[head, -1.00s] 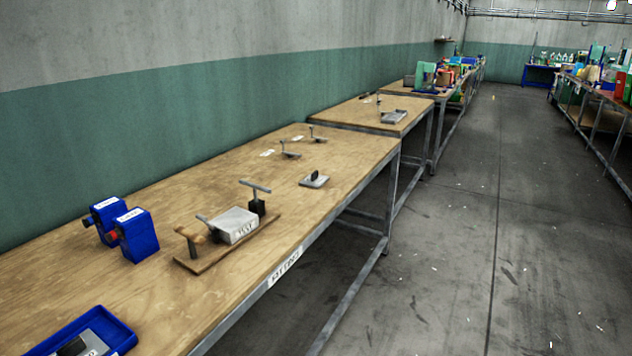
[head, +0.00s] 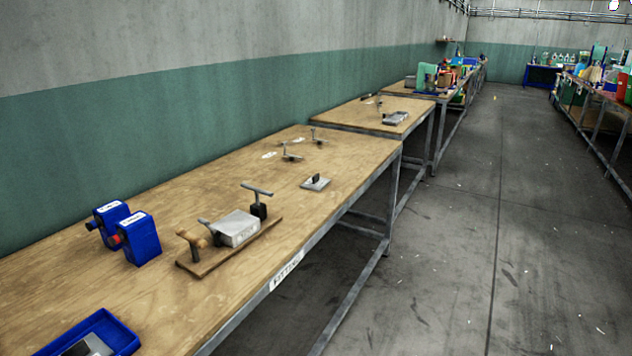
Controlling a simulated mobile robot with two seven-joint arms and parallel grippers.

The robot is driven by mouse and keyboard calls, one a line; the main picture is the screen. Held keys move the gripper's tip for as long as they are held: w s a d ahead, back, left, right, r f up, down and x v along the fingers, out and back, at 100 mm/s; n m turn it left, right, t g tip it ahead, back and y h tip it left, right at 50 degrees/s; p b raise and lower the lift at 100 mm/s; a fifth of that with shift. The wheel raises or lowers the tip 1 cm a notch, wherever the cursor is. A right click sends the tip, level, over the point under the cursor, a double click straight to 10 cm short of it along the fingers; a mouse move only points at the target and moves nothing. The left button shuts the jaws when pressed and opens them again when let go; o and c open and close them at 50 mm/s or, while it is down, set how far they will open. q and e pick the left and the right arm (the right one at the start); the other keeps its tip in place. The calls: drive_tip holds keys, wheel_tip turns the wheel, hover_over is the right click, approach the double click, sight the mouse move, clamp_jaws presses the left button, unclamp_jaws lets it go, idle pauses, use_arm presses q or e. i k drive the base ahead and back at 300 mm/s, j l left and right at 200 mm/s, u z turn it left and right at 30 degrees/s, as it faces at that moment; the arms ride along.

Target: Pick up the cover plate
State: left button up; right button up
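A flat grey plate with a black upright grip (head: 315,183) lies on the long wooden bench near its right edge; it looks like the cover plate, though no label on it can be read. Another grey flat piece (head: 97,343) lies in the blue tray at the bottom left, cut off by the picture edge; I cannot tell what it is. Neither of my grippers shows in the head view.
On the wooden bench (head: 170,213) stand a wooden board (head: 195,268) with a grey block (head: 238,228) and T-handled clamps, and two blue boxes (head: 141,240). The blue tray (head: 122,335) is at front left. Open grey floor (head: 450,270) lies to the right.

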sight(315, 183)
drive_tip(key=z, duration=0.75)
drive_tip(key=i+z, duration=0.3)
drive_tip(key=i, duration=2.05)
drive_tip(key=i+u, duration=0.1)
drive_tip(key=i, duration=1.3)
drive_tip(key=i+u, duration=0.45)
drive_tip(key=i, duration=0.15)
drive_tip(key=i+l+u, duration=0.2)
drive_tip(key=i+u, duration=0.25)
drive_tip(key=u, duration=0.5)
drive_tip(key=i+u, duration=0.1)
drive_tip(key=u, duration=0.9)
drive_tip(key=l+u, duration=0.1)
drive_tip(key=u, duration=0.9)
drive_tip(key=l+u, duration=0.15)
drive_tip(key=u, duration=0.35)
